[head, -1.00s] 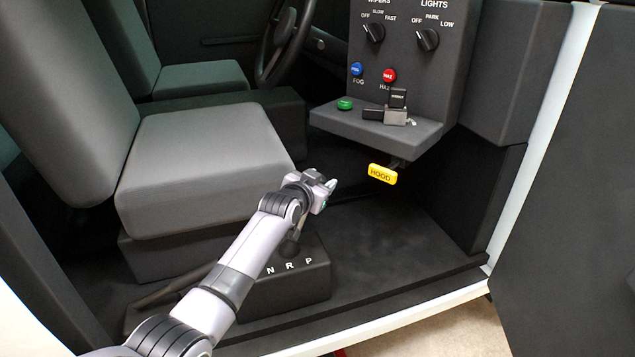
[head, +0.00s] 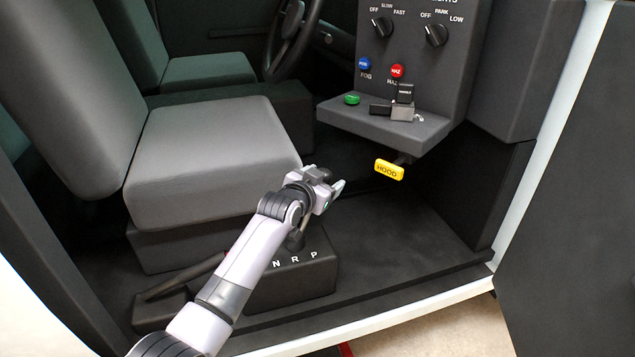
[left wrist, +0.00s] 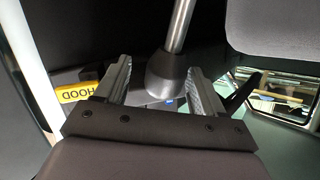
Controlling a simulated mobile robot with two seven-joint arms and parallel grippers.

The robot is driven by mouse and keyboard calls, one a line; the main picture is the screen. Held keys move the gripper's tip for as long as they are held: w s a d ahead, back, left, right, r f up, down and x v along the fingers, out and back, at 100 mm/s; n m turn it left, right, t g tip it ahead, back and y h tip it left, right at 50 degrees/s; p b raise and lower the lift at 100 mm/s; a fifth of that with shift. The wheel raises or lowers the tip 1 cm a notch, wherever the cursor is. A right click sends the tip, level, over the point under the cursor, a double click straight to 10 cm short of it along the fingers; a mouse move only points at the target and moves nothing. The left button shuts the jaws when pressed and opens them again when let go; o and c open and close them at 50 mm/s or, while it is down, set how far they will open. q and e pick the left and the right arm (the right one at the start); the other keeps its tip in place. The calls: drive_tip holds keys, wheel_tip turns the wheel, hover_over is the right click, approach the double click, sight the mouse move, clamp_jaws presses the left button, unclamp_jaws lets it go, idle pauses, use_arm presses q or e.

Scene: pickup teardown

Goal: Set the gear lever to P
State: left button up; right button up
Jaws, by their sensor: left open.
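The gear console (head: 290,283) is a dark box on the cab floor beside the seat, with N, R and P in white on its top. The gear lever (head: 296,241) rises behind the letters and is partly hidden by my left arm. It looks closest to R, but I cannot be sure. My left gripper (head: 333,181) is open above the console. In the left wrist view the lever's metal shaft (left wrist: 180,27) and dark tapered end (left wrist: 166,76) show between the two spread fingers (left wrist: 158,72). I cannot tell whether they touch it. My right gripper is out of view.
A yellow HOOD handle (head: 389,169) hangs under the dashboard ledge (head: 425,128), right of my gripper. The grey seat (head: 210,150) stands close on the left. A dark handbrake-like lever (head: 180,279) lies left of the console. The floor (head: 410,230) to the right is clear.

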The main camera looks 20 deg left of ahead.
use_arm(q)
drive_tip(key=shift+v, duration=1.9)
drive_tip(key=shift+d, duration=0.1)
drive_tip(key=s+a+f+n+g+p, duration=0.1)
drive_tip(key=s+a+f+g, duration=0.1)
drive_tip(key=s+f, duration=1.25)
drive_tip(key=s+f+g, duration=0.1)
drive_tip(key=s+f, duration=0.2)
drive_tip(key=s, duration=0.8)
drive_tip(key=s+f+n+g+p, duration=0.1)
drive_tip(key=s+f, duration=0.2)
drive_tip(key=s, duration=0.8)
drive_tip(key=shift+a, duration=0.15)
drive_tip(key=shift+a, duration=0.1)
